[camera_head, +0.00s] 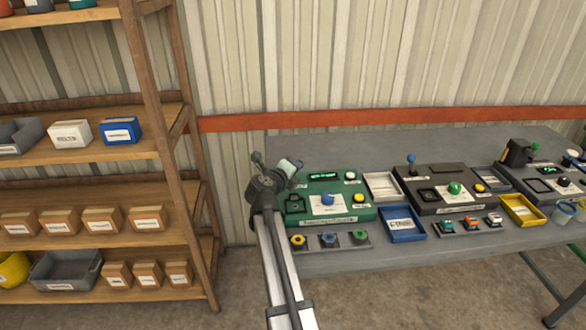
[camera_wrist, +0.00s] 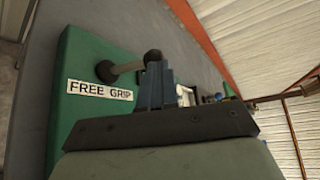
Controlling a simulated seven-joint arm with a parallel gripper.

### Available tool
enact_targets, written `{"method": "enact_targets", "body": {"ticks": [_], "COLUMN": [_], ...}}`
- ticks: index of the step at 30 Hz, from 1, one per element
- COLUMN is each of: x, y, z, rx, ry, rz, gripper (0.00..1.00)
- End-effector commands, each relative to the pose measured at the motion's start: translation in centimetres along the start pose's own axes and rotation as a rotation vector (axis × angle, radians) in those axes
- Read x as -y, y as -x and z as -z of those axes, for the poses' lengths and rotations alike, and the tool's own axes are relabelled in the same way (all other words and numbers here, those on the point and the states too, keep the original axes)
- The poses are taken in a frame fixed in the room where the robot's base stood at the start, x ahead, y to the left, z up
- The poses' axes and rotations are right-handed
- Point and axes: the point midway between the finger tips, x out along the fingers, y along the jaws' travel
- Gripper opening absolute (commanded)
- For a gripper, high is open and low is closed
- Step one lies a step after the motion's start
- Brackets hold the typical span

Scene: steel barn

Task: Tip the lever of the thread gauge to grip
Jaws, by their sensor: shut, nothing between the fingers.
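The green thread gauge (camera_head: 338,214) stands at the left end of the grey table, with a lit green display and a white button on its top plate. In the wrist view its green side (camera_wrist: 75,115) carries a "FREE GRIP" label (camera_wrist: 100,89). A lever (camera_wrist: 128,67) with a grey rod and dark rounded ends sticks out above that label. Which way it is tipped I cannot tell. My gripper (camera_wrist: 155,84) is shut and empty, its fingertips close to the lever's right end; contact is unclear. In the head view my gripper (camera_head: 291,166) is at the gauge's back left corner, and the lever is not distinguishable.
A dark device (camera_head: 450,203) with a blue-knobbed lever and another device (camera_head: 555,185) stand to the right. Between them are a grey tray (camera_head: 383,185), a blue bin (camera_head: 402,224) and a yellow bin (camera_head: 521,210). Coloured knobs (camera_head: 329,240) line the front. Wooden shelves (camera_head: 165,120) are left.

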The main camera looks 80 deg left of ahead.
Motion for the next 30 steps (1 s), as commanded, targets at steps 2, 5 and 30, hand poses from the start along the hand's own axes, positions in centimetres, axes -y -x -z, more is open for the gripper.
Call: {"method": "enact_targets", "body": {"ticks": [2, 5, 30], "x": [0.0, 0.0, 1.1], "y": [0.0, -0.1, 8.8], "z": [0.1, 0.1, 0.3], "rx": [-0.001, -0.001, 0.001], "ry": [0.0, 0.0, 0.001], "rz": [0.0, 0.0, 0.0], "gripper": [0.0, 0.0, 0.0]}}
